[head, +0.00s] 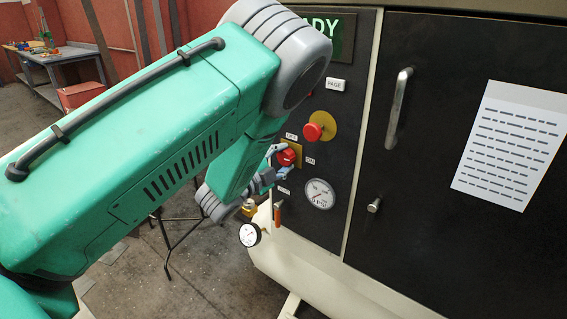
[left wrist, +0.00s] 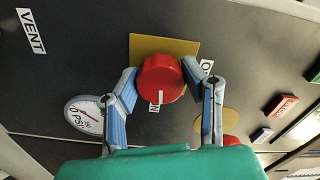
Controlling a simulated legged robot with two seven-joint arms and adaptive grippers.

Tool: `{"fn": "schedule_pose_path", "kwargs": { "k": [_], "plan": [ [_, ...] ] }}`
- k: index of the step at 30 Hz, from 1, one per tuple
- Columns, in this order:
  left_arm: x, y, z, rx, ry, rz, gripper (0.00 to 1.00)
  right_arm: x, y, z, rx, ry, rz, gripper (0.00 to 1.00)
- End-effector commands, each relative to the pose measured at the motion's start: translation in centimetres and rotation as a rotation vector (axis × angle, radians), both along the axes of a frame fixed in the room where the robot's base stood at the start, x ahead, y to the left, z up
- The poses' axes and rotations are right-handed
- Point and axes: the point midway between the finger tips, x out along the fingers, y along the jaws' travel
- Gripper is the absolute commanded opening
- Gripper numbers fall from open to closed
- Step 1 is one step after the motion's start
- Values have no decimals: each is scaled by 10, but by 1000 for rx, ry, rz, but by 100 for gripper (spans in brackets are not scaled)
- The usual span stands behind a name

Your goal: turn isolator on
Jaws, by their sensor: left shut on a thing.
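The isolator is a red round knob (left wrist: 163,78) on a yellow plate (left wrist: 143,46). It also shows in the head view as a red knob (head: 287,157) on the black panel, between the OFF and ON labels. My left gripper (left wrist: 160,72) is shut on the knob, one finger on each side. In the head view the left gripper (head: 279,161) reaches the knob from the left. A white mark on the knob lies at its lower edge in the left wrist view, beside a partly hidden label ending in N. My right gripper is not in view.
A second red button (head: 313,131) on a yellow disc sits just above the knob. A pressure gauge (head: 320,194) is below it. A black door (head: 440,60) with a handle (head: 399,105) and a paper sheet (head: 512,146) is to the right. A workbench (head: 55,55) stands far back left.

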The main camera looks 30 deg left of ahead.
Motion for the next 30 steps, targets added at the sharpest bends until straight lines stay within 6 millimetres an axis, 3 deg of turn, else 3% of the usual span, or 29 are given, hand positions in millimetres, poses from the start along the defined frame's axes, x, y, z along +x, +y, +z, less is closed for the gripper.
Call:
{"fn": "schedule_pose_path", "kwargs": {
  "k": [9,25,26,27,30],
  "plan": [
    [0,-1,-1,118,-8,-2,8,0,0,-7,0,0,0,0],
    [0,-2,-2,140,-5,-3,8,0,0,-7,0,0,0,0],
    [0,-2,-2,140,-5,-3,41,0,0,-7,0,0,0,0],
    [0,-2,-2,140,-5,-3,55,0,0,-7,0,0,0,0],
    [0,-1,-2,140,-6,-3,58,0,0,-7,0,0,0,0]
  ]
}}
